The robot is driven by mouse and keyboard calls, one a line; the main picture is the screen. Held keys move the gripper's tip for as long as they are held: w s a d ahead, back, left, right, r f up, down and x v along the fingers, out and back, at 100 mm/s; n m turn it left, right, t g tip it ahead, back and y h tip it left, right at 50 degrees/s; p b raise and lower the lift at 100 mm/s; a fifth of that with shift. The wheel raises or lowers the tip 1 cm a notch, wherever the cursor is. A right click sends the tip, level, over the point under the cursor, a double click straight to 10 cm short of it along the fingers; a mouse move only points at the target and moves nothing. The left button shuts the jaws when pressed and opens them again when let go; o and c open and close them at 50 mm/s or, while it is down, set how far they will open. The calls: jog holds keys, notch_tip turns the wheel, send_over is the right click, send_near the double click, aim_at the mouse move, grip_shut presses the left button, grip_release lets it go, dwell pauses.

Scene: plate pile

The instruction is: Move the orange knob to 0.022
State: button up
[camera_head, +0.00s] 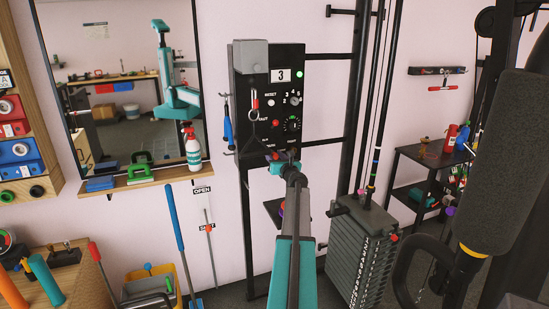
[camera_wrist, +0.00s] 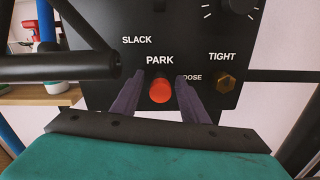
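The orange knob (camera_wrist: 160,89) shows in the wrist view as a round red-orange cap just below the word PARK on the black panel (camera_wrist: 185,30). My gripper (camera_wrist: 161,78) is open, with one dark finger to the left of the knob and one to the right. Gaps show between the knob and both fingers; how deep they reach I cannot tell. The right finger covers part of the word LOOSE. In the head view my gripper (camera_head: 287,158) is at the lower part of the panel (camera_head: 245,95), and I cannot make out the knob there. No number scale shows beside it.
A black bar (camera_wrist: 60,67) juts in close left of the knob. A brass hex piece (camera_wrist: 226,85) is at right, below TIGHT. A black dial (camera_wrist: 240,4) is above. In the head view, a weight stack (camera_head: 365,250) stands right of my arm and a hook hangs on the panel.

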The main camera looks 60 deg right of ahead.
jog(key=shift+s+a, duration=0.1)
jog(key=shift+s, duration=0.05)
jog(key=b+v, duration=0.2)
jog(key=v, duration=1.1)
jog(key=shift+a+b, duration=0.25)
jog(key=shift+b, duration=0.05)
dwell(0.3)
jog(key=shift+s, duration=0.15)
dwell(0.5)
